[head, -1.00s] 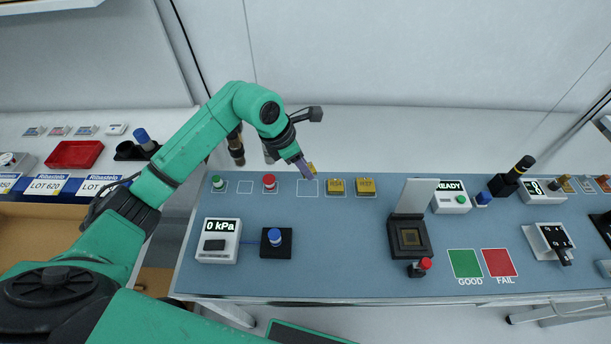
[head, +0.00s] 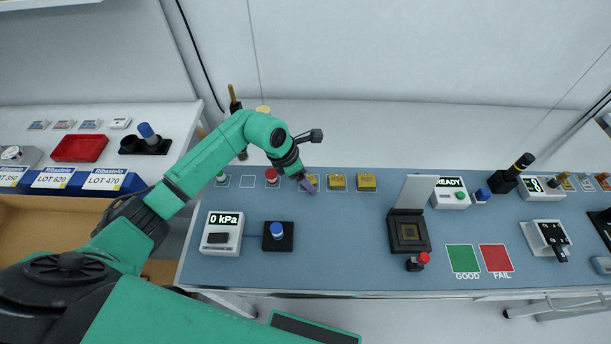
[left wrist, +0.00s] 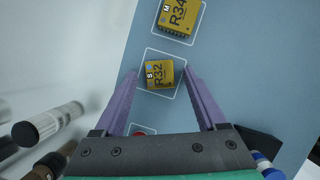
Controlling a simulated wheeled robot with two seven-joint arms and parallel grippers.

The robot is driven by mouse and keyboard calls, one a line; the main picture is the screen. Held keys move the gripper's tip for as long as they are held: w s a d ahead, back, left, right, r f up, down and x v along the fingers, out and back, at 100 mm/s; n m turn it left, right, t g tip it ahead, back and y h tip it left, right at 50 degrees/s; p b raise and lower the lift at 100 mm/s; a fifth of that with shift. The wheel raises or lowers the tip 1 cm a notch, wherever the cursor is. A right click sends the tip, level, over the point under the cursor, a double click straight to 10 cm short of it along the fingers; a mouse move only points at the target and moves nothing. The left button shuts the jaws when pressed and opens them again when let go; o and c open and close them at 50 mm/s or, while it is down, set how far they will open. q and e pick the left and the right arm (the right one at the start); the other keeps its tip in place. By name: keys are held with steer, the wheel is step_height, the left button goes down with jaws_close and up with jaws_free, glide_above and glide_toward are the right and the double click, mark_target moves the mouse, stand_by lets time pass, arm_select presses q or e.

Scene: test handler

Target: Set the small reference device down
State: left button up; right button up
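The small reference device (left wrist: 155,75), a gold block marked S and R32, lies within a white outlined square (left wrist: 170,94) on the blue bench mat. In the left wrist view it sits between the purple fingers of my left gripper (left wrist: 161,72), with a visible gap on both sides. The gripper is open around it. In the head view my left gripper (head: 307,184) is low over the outlined square and hides much of the device. My right gripper is not in view.
Two more gold blocks, the one marked M (head: 337,182) and another (head: 366,181), sit in squares to the right. The open-lid socket (head: 409,233) is farther right. Bare mat lies in front.

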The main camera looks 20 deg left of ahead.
arm_select(q)
steer(key=shift+r+p, duration=0.35)
steer(key=b+v, duration=0.3)
steer(key=v, duration=0.8)
steer(key=shift+s+a+r, duration=0.15)
steer(key=shift+s+r, duration=0.05)
steer(key=shift+r, duration=0.1)
